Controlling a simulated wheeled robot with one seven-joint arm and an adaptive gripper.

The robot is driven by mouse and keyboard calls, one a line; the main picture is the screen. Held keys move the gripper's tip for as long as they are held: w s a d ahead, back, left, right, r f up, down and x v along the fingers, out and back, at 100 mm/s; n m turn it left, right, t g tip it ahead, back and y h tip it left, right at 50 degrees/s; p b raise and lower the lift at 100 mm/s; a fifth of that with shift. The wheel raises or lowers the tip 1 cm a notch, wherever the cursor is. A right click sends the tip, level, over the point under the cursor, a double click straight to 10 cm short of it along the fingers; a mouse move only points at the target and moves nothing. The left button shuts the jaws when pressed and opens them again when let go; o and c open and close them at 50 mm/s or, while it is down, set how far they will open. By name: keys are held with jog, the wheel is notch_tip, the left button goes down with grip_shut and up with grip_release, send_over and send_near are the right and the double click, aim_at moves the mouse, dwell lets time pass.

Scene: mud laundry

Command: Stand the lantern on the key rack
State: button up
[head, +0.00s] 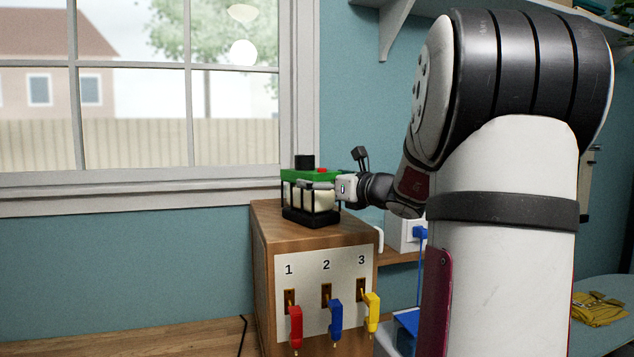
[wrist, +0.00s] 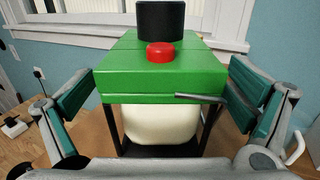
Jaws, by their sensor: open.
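The lantern (head: 312,200) has a green top, a red button, a black cap, a cream body and a black base. It stands upright on the wooden top of the key rack (head: 262,222), whose front carries a white panel numbered 1 to 3. In the wrist view the lantern (wrist: 160,122) fills the middle. My gripper (head: 335,187) is at the lantern from the right. In the wrist view my gripper (wrist: 165,95) is open, with one finger on each side of the green top and gaps visible. The lantern's far side is hidden.
Red (head: 295,326), blue (head: 336,316) and yellow (head: 372,312) keys hang on the rack's front. A white box with a blue plug (head: 420,233) and a white hook (head: 380,240) sit to its right. The window (head: 188,100) is behind. A shelf (head: 395,20) is above.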

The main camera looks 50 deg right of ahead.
jog(key=s+a, duration=0.1)
jog(key=s, duration=0.8)
jog(key=shift+s+a, duration=0.25)
jog(key=shift+s, duration=0.1)
